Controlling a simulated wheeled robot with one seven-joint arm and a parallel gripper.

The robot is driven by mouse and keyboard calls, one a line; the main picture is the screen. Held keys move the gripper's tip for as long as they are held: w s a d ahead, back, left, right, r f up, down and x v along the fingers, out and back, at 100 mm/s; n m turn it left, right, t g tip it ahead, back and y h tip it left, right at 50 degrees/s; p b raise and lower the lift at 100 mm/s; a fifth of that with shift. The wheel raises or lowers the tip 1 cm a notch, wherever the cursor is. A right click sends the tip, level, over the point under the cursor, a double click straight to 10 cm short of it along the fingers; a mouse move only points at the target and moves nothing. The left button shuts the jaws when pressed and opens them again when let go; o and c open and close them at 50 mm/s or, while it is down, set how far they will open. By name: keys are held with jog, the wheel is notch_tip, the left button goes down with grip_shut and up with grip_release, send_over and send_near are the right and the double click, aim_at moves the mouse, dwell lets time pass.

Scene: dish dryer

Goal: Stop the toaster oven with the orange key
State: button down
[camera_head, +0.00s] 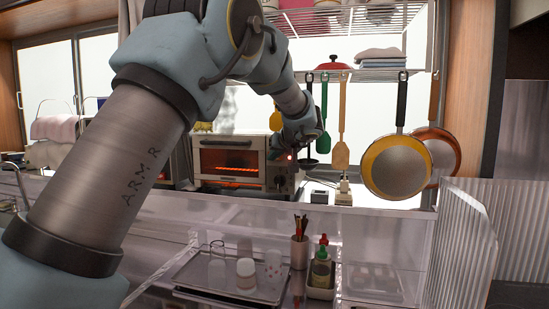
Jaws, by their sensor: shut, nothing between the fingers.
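The toaster oven (229,160) stands on the back counter, its window glowing orange inside. Its right-hand control panel (283,178) is partly covered by my gripper and arm, and a small dark knob shows low on it. My gripper (291,154) is at the oven's upper right front, shut with nothing held. A small reddish light shows by its fingertips. I cannot tell whether the fingers touch the panel. The orange key cannot be made out; it may be hidden behind my gripper.
Pans (396,167) and long utensils (341,150) hang to the right of the oven from a wire shelf (362,75). In front, a lower tray (205,282) holds cups, beside sauce bottles (321,270) and a utensil holder (299,250). A clear panel edges the counter.

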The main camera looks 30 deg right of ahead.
jog(key=shift+w+d, duration=0.1)
jog(key=shift+w+d+b, duration=0.2)
jog(key=shift+b, duration=0.1)
jog(key=shift+w+d, duration=0.55)
jog(key=shift+w, duration=0.05)
dwell(1.4)
dwell(0.4)
jog(key=s+a+b, duration=0.1)
jog(key=b, duration=0.1)
jog(key=shift+s+a+b, duration=0.35)
jog(key=shift+s, duration=0.05)
